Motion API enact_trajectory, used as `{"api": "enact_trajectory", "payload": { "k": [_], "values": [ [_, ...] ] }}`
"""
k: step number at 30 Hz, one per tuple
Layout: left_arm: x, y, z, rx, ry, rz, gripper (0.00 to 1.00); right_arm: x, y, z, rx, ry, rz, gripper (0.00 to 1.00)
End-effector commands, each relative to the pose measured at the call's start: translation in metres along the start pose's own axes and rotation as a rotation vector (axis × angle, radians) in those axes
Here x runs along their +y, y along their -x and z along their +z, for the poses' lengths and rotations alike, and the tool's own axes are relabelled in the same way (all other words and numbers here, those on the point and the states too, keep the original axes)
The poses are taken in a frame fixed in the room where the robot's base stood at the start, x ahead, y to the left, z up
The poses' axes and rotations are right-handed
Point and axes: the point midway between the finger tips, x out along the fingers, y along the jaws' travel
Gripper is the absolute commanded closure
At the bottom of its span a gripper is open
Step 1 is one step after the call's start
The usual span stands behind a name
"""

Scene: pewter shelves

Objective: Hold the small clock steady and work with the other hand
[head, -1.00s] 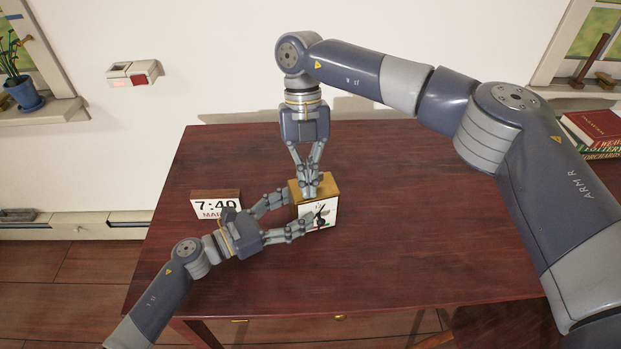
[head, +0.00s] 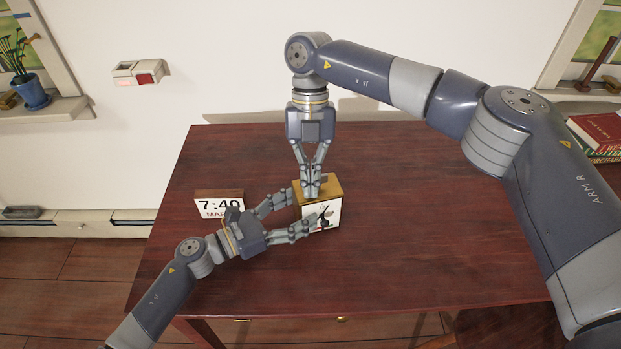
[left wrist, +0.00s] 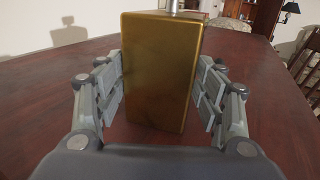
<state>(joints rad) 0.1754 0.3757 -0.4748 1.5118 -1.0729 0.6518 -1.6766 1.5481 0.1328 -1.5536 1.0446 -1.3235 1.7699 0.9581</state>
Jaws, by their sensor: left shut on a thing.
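The small clock (head: 321,216) is a gold box with a white face and dark markings, upright on the dark red table. My left gripper (head: 281,219) comes in from the left, its fingers on either side of the clock and shut on it. In the left wrist view the clock's plain gold side (left wrist: 160,70) stands between the fingers (left wrist: 163,90). My right gripper (head: 311,192) points down from above. Its fingertips are drawn together at the clock's top. Whether anything is between them is hidden.
A display block reading 7:40 (head: 219,205) stands on the table (head: 420,215) just left of the clock, close to my left gripper. The table is bare to the right. Books (head: 597,132) lie at the far right, and a potted plant (head: 30,92) stands at the left window.

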Motion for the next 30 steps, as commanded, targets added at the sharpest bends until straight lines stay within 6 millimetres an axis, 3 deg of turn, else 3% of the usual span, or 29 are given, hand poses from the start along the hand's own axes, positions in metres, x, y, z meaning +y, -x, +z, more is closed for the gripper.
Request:
{"api": "enact_trajectory", "payload": {
  "k": [20,30],
  "values": [
    [-0.002,-0.001,0.001,-0.001,-0.004,-0.007,0.70,0.004,0.005,0.016,-0.005,-0.002,0.001,1.00],
    [-0.002,-0.001,0.000,-0.001,-0.001,-0.005,0.71,0.009,-0.004,-0.010,-0.001,0.003,-0.001,1.00]
  ]
}}
